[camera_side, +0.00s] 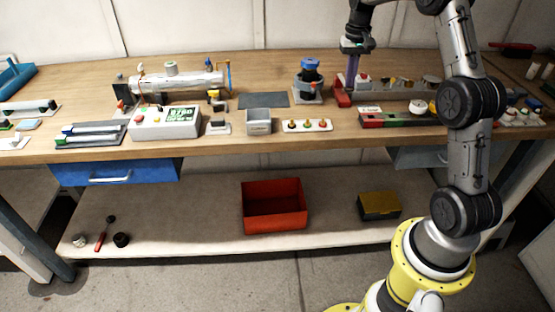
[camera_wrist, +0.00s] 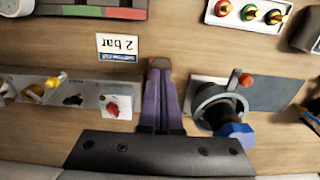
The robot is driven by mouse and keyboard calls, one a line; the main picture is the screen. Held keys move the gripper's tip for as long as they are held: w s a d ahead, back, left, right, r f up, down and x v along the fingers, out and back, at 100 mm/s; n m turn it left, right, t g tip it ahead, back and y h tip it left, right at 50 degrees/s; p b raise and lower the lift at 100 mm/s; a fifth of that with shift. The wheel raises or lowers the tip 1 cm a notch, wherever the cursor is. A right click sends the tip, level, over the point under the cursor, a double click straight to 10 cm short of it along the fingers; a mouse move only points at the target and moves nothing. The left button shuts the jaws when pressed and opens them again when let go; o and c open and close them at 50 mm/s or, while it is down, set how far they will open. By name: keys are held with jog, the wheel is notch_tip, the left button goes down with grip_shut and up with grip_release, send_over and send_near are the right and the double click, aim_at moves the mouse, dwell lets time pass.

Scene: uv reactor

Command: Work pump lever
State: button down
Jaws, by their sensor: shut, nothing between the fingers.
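My gripper (camera_side: 350,88) points down over the back right of the bench, its purple fingers together with nothing between them. In the wrist view, my gripper (camera_wrist: 160,75) fills the middle. A short red bar (camera_side: 341,98) is just below and beside the fingertips; it may be the pump lever, but I cannot tell for sure. In the wrist view only its red-and-grey end (camera_wrist: 160,63) shows beyond the tips, and the fingers hide the rest. I cannot tell whether they touch it.
A blue-topped unit (camera_side: 309,75) stands left of my gripper; its blue knob (camera_wrist: 235,130) shows in the wrist view. A "2 bar" card (camera_wrist: 120,45) lies close by. A valve panel with a red knob (camera_wrist: 113,108) is beside the fingers. A connector strip (camera_side: 307,125) lies in front.

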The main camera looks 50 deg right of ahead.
jog(key=shift+f, duration=0.7)
jog(key=shift+r, duration=2.5)
